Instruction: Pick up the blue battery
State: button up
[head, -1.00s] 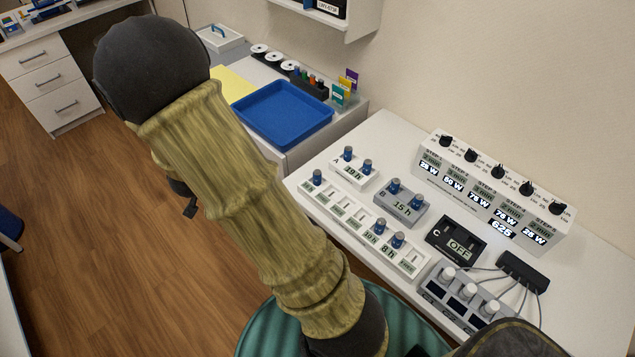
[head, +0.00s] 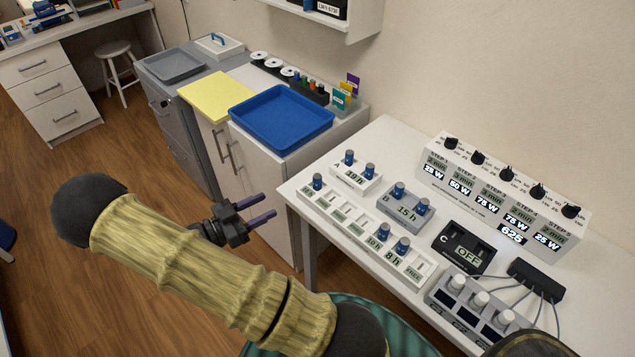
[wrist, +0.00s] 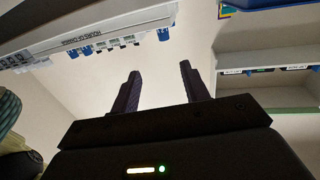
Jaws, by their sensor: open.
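Several blue batteries stand upright in units on the white table at the right in the head view. One battery (head: 317,181) is at the left end of the long white tray (head: 345,213), and two, including this battery (head: 402,245), are near its right end. Two are in unit A (head: 355,181), including this battery (head: 349,157). Two are in grey unit B (head: 405,212), including this battery (head: 399,190). My gripper (head: 269,205) is open and empty, left of the table; it also shows in the wrist view (wrist: 160,70). Blue pieces (wrist: 163,34) show beyond its fingers there.
Black unit C (head: 464,248) reads OFF, with no battery visible in it. A dial panel (head: 500,195) stands behind, a charger with white knobs (head: 470,302) and cables at the front right. A blue tray (head: 281,118) sits on the cabinet left of the table (head: 385,135).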

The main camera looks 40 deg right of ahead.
jog(key=shift+d, duration=0.1)
jog(key=p, duration=0.2)
send_near(317, 176)
jog(key=d, duration=0.1)
jog(key=s+d, duration=0.1)
jog(key=d, duration=0.2)
jog(key=shift+s+d+f, duration=0.2)
jog(key=shift+d+f, duration=0.1)
jog(key=shift+d, duration=0.05)
jog(key=shift+d, duration=0.1)
jog(key=d+p, duration=0.1)
jog(key=d, duration=0.4)
jog(key=shift+w, duration=0.1)
jog(key=shift+f, duration=0.1)
jog(key=shift+c, duration=0.5)
grip_shut()
